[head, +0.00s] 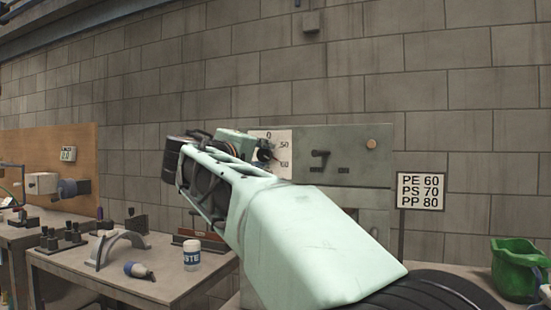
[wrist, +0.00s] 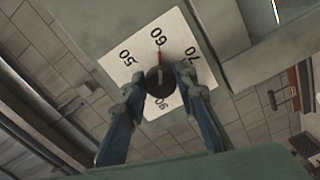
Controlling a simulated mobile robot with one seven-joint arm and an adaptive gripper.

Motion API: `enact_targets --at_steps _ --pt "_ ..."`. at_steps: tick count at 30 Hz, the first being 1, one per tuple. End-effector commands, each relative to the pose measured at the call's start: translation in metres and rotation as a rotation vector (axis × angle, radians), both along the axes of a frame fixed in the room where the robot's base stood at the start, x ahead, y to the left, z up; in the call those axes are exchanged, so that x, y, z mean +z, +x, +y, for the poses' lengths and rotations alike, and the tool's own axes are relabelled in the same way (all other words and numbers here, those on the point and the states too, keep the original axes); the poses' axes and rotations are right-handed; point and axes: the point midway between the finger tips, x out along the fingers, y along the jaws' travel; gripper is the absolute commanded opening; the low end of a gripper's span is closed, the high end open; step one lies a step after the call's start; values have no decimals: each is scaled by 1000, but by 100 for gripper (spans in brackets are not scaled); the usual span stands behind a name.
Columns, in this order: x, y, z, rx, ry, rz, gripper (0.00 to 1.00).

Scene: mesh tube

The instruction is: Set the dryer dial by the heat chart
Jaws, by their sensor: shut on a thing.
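The dryer dial is a round dark knob (wrist: 159,81) on a white number plate (wrist: 120,75) in the wrist view. A red mark above the knob points towards 60. The numbers 50, 60 and 70 are readable; the lowest is partly hidden. My gripper (wrist: 160,84) is shut on the knob, one finger on each side. In the head view, my gripper (head: 258,152) is at the number plate (head: 284,139), and the knob is mostly hidden. The heat chart (head: 421,191) stands to the right and reads PE 60, PS 70, PP 80.
The grey dryer panel (head: 345,143) carries a dark latch and a round tan button. A green jug (head: 520,268) stands at the right. On the left bench (head: 100,274) are a white tub (head: 192,254), a squeeze bottle (head: 138,269) and a grey arch (head: 118,243).

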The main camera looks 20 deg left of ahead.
Motion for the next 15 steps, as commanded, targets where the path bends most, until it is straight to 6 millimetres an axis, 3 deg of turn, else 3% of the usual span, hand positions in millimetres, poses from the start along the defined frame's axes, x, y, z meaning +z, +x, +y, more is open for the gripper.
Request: enact_targets --at_steps 8,9,13,15 --pt "-1 0 0 -1 -1 1 2" --pt "-1 0 0 -1 -1 1 28" --pt "-1 0 0 -1 -1 1 43" --pt "0 0 0 0 -1 1 44"
